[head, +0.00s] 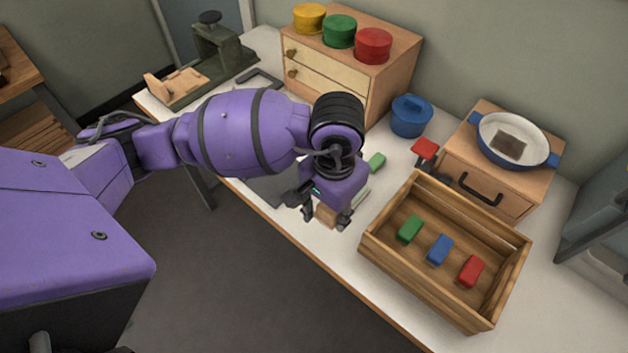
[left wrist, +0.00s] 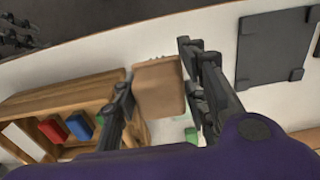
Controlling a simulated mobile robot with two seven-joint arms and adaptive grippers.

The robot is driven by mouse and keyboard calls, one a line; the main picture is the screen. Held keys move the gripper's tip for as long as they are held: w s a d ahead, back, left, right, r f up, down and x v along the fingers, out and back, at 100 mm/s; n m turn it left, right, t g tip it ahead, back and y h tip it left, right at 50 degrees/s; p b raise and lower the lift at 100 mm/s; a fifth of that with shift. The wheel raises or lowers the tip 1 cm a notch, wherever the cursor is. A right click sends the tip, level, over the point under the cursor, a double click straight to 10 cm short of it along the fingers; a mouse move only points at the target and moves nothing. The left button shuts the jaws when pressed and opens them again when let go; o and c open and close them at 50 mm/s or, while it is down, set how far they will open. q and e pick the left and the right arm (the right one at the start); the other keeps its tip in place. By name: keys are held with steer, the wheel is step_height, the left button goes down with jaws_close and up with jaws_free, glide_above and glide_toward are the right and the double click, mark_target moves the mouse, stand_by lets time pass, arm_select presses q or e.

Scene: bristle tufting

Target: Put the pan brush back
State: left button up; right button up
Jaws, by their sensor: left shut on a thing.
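My left gripper (head: 326,218) is shut on a tan wooden block (head: 325,213), held over the table near its front edge, left of the wooden crate. In the left wrist view the block (left wrist: 158,88) sits between the two dark fingers (left wrist: 160,95).
The wooden crate (head: 381,262) holds green, blue and red blocks. A green piece (head: 376,162), a red-topped device (head: 425,149) and a blue pot (head: 411,115) are near the gripper. A drawer cabinet (head: 352,75) with coloured round tins stands behind. The table's front strip (head: 345,275) is clear.

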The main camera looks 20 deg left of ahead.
arm_select(q)
steer(key=f, duration=0.1)
steer(key=w+a+f, duration=0.1)
steer(key=f, duration=0.1)
steer(key=w+a+f, duration=0.1)
steer(key=shift+w+a+f, duration=0.1)
steer(key=shift+a+f, duration=0.05)
steer(key=shift+a, duration=0.05)
step_height(320, 180, down, 4)
steer(key=shift+w+a+r, duration=0.1)
steer(key=shift+w+r, duration=0.05)
steer(key=shift+r, duration=0.05)
arm_select(e)
steer(key=shift+w+a+r, duration=0.15)
steer(key=shift+w+r, duration=0.25)
steer(key=shift+w, duration=0.25)
arm_select(q)
steer(key=shift+f, duration=0.1)
steer(key=o, duration=0.6)
steer(key=shift+f, duration=0.15)
steer(key=o, duration=0.5)
arm_select(e)
steer(key=shift+s+f, duration=0.25)
steer(key=shift+s, duration=0.05)
